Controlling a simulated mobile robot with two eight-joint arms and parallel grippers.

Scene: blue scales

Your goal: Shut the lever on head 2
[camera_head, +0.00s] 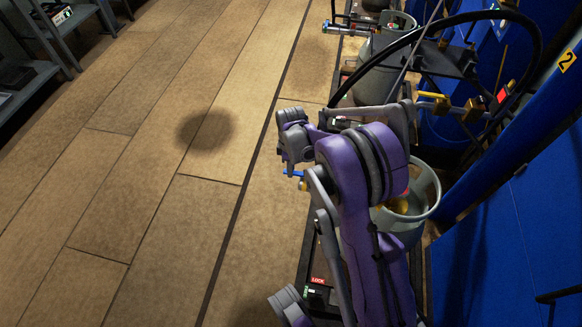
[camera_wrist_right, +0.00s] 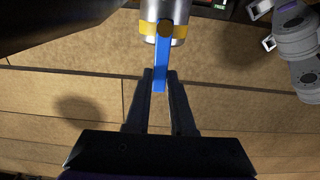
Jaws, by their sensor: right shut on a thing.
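In the right wrist view, a blue lever (camera_wrist_right: 159,70) runs down from a dark pivot on a silver fitting with a yellow band (camera_wrist_right: 149,28). My right gripper (camera_wrist_right: 160,78) is shut on this lever, with one dark finger on each side of it. In the head view, a short piece of the blue lever (camera_head: 292,173) shows beside my purple right arm, which hides most of the fitting and the fingers. A yellow plate marked 2 (camera_head: 567,61) is on the blue post at the right. My left gripper is not clearly in view.
A grey gas cylinder (camera_head: 424,190) stands behind my arm, and another (camera_head: 376,70) stands further back. A black hose (camera_head: 440,24) arches over them. Blue panels (camera_head: 510,255) close off the right side. A grey shelf (camera_head: 75,20) is at the upper left. The tiled floor between is clear.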

